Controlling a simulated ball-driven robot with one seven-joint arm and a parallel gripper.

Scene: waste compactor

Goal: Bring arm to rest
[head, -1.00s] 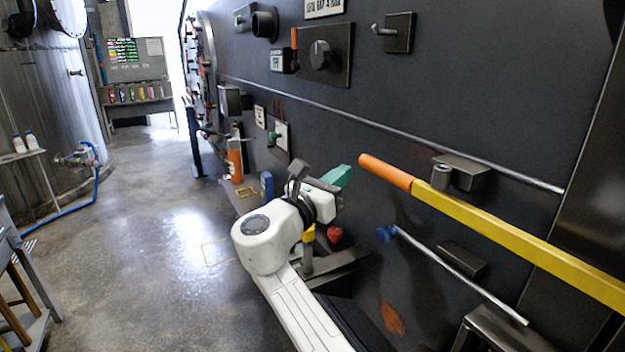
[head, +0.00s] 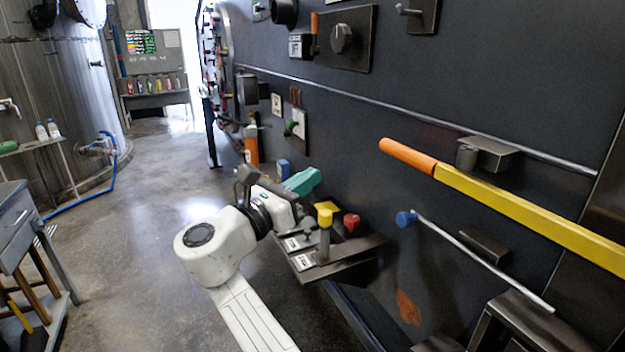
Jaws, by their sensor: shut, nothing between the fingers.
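My gripper (head: 314,176) shows as a teal end on the white wrist, in the middle of the head view. It looks shut and empty. It appears above and left of a yellow-topped lever (head: 326,216) and a red knob (head: 351,222), apart from both in the picture. A blue handle (head: 283,168) appears just behind it. My white arm (head: 216,246) is bent and reaches up from the bottom of the picture. The fingertips are small and their detail is hard to see.
The dark compactor wall (head: 400,100) fills the right side. A long yellow bar with an orange grip (head: 410,152) and a thin rod with a blue knob (head: 407,218) project there. A lever shelf (head: 355,252) is beside my arm. The floor to the left (head: 130,240) is open; a desk (head: 18,220) stands at the left edge.

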